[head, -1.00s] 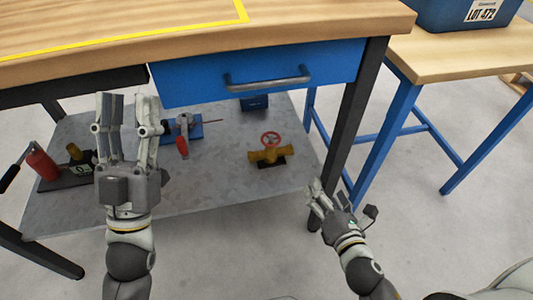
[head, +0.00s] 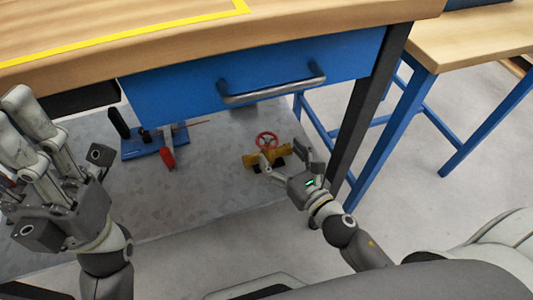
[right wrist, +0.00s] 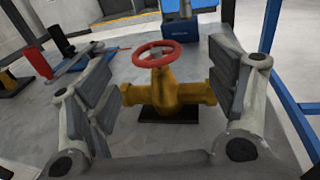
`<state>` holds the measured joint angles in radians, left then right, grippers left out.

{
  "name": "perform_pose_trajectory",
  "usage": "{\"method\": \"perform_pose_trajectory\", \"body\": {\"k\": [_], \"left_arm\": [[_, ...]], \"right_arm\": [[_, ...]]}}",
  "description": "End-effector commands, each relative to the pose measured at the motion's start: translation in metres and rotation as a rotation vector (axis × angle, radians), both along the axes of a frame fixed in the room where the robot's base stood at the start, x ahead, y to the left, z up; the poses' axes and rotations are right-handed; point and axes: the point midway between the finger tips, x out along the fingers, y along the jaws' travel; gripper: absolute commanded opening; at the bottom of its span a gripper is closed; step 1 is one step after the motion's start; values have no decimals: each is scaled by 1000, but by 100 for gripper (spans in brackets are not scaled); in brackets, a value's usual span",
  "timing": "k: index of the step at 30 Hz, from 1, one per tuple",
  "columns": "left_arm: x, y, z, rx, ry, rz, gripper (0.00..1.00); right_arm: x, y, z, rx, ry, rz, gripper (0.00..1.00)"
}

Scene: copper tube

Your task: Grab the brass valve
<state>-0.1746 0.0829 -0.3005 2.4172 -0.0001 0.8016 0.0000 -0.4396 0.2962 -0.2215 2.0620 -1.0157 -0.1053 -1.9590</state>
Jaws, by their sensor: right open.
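The brass valve (head: 284,149), with a red handwheel (head: 266,140), stands upright on the grey lower shelf under the workbench. In the right wrist view, the valve (right wrist: 176,92) sits on a dark base, centred between the two spread fingers. My right gripper (head: 285,162) is open at the valve, on its near side, and partly covers it in the head view. I cannot tell whether a finger touches it. My left gripper (head: 32,125) is raised at the left edge, with its fingers apart and empty, far from the valve.
The bench's blue drawer (head: 250,80) and its handle overhang the lower shelf (head: 200,195). A dark bench leg (head: 365,110) stands right of the valve. A blue-based tool with a red handle (head: 167,157) lies left of it. A second blue-legged table (head: 475,45) is at right.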

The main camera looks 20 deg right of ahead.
Motion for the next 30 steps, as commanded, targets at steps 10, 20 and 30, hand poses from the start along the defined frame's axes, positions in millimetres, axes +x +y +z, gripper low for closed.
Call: {"method": "perform_pose_trajectory", "body": {"k": [10,20,30], "left_arm": [[1,0,-2,2,-2,1,40],[2,-1,2,5,-28,2,40],[1,-1,6,5,-35,1,40]], "right_arm": [[22,7,-1,0,-2,1,78],[57,18,-3,-1,-1,0,78],[61,19,-4,0,2,-1,77]]}}
